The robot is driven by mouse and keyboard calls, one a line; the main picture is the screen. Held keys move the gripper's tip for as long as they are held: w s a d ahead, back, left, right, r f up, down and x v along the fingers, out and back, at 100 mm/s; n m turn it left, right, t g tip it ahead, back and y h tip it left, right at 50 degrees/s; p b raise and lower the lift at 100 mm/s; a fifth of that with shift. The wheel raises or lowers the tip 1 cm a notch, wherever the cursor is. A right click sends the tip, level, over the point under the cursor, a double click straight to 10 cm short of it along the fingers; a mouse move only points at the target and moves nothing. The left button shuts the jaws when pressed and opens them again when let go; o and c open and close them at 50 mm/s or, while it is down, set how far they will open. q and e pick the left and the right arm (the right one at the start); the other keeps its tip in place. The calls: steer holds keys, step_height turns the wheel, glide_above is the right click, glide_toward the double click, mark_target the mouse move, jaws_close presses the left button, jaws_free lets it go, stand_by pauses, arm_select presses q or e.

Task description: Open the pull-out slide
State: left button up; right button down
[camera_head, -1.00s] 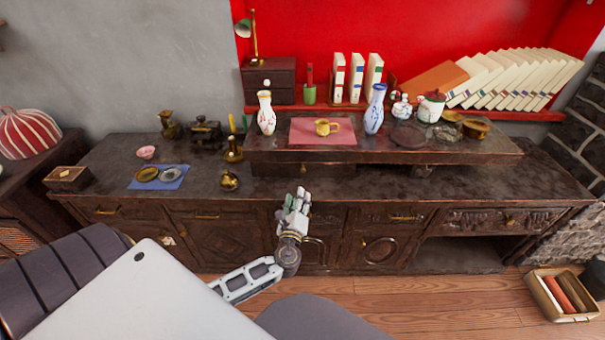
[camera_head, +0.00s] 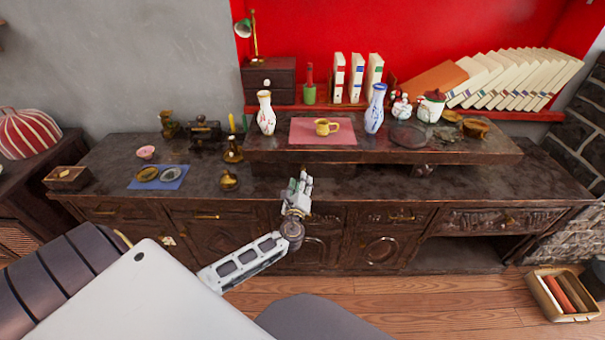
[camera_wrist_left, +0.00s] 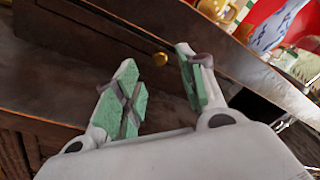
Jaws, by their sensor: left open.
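The pull-out slide (camera_head: 268,169) is a dark wooden front under the raised shelf on the long cabinet. My left gripper (camera_head: 301,178) is open and empty in front of the slide. In the head view my gripper covers the knob. My right gripper is not in view.
The raised shelf (camera_head: 460,157) overhangs above the slide. It carries two vases (camera_head: 374,112), a yellow cup (camera_head: 324,127) on a pink mat, and teapots (camera_head: 430,106). A small brass pot (camera_head: 229,181) stands left of my gripper. The cabinet top before the slide is clear.

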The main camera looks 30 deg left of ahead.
arm_select(q)
steer(key=shift+x, duration=2.95)
steer(key=shift+s, duration=0.1)
jaws_close()
